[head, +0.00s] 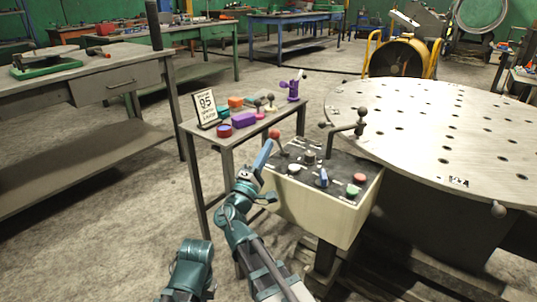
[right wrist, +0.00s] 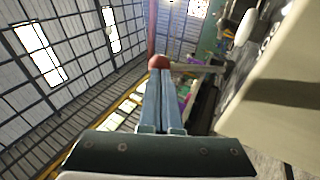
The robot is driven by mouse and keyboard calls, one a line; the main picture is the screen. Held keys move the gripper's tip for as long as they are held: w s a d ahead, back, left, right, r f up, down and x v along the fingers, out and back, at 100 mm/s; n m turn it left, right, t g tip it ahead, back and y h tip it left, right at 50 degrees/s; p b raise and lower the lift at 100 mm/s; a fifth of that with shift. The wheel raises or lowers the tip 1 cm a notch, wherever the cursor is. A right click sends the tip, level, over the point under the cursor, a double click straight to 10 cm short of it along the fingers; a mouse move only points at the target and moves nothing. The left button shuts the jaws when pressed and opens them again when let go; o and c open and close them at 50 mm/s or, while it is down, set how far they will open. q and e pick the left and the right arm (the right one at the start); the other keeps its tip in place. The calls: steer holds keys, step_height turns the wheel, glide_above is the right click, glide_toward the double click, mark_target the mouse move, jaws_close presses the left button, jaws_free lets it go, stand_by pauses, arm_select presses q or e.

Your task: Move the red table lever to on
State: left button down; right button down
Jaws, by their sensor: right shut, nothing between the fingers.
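The red lever is a stick with a red ball knob (head: 274,133) at the left back of the control box (head: 310,205). My right gripper (head: 268,144) is at the knob, its blue fingers together with nothing between them. In the right wrist view the fingers (right wrist: 160,76) point at the red knob (right wrist: 159,62), which shows just beyond their tips. I cannot tell whether they touch it. My left gripper is out of view.
The box top also has a blue switch (head: 322,177), a red button (head: 359,178), a green button (head: 352,190) and a dark-knobbed crank (head: 345,127). A small table (head: 222,136) with coloured parts stands behind left. A large round perforated table (head: 440,130) stands right.

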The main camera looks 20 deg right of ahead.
mark_target(274, 133)
steer(key=shift+w+d+r, duration=0.15)
steer(key=shift+w+d, duration=0.1)
steer(key=r+g+p, duration=0.1)
steer(key=p, duration=0.2)
steer(key=w+d+r+g+y+p, duration=0.1)
steer(key=r+p, duration=0.1)
steer(key=p, duration=0.2)
steer(key=w+d+r+m+g+y+p, duration=0.1)
steer(key=p, duration=0.3)
steer(key=shift+d+r, duration=0.15)
steer(key=shift+d, duration=0.05)
steer(key=w+d+m+g+y+p, duration=0.1)
steer(key=w+d+g+y+p, duration=0.3)
steer(key=p, duration=0.9)
steer(key=w+d+y, duration=0.1)
steer(key=d, duration=0.2)
steer(key=shift+w+r+g+p, duration=0.15)
steer(key=shift+r+g+p, duration=0.05)
steer(key=shift+g+p, duration=0.2)
steer(key=shift+d+r, duration=0.1)
